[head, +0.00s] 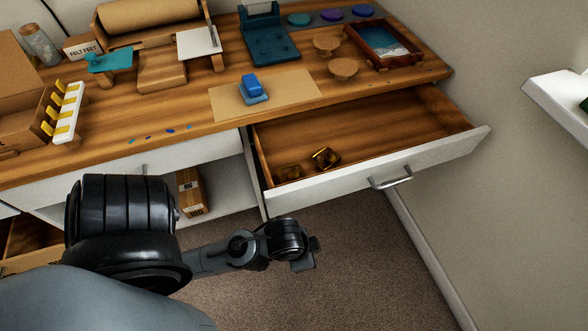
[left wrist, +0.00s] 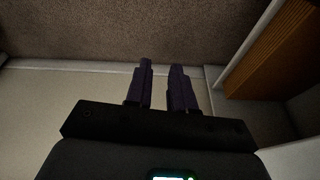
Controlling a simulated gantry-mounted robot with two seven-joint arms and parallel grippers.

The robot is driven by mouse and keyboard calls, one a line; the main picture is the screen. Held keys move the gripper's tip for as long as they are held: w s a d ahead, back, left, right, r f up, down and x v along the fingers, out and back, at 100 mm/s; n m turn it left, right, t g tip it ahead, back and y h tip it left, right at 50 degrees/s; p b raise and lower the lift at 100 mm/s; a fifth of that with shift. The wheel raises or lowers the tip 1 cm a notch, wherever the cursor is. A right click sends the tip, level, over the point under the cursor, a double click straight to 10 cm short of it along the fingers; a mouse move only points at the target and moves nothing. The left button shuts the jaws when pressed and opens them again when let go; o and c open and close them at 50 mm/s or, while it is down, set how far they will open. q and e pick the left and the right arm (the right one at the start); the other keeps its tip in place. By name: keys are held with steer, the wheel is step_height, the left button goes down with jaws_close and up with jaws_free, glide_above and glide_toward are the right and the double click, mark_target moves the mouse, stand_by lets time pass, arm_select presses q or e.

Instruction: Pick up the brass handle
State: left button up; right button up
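Two small brass-coloured pieces lie in the open wooden drawer in the head view, near its front left corner. One brass piece (head: 326,158) is brighter and chunky; the other brass piece (head: 289,172) is darker and lies close to the front panel. I cannot tell which is the brass handle. My left arm reaches in from the lower left, its wrist in front of and below the drawer. In the left wrist view my left gripper (left wrist: 161,66) has its dark fingers a little apart with nothing between them. Neither brass piece shows there. My right gripper is out of view.
The drawer's white front (head: 435,163) with a silver pull (head: 390,178) stands between my left wrist and the brass pieces. The drawer (head: 385,125) is otherwise mostly empty. The worktop (head: 190,105) above holds a blue block (head: 252,86), a framed tray (head: 383,42) and other items.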

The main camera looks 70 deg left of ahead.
arm_select(q)
steer(key=shift+o, duration=0.2)
stand_by(0.3)
steer(key=o, duration=1.2)
steer(key=shift+c, duration=0.2)
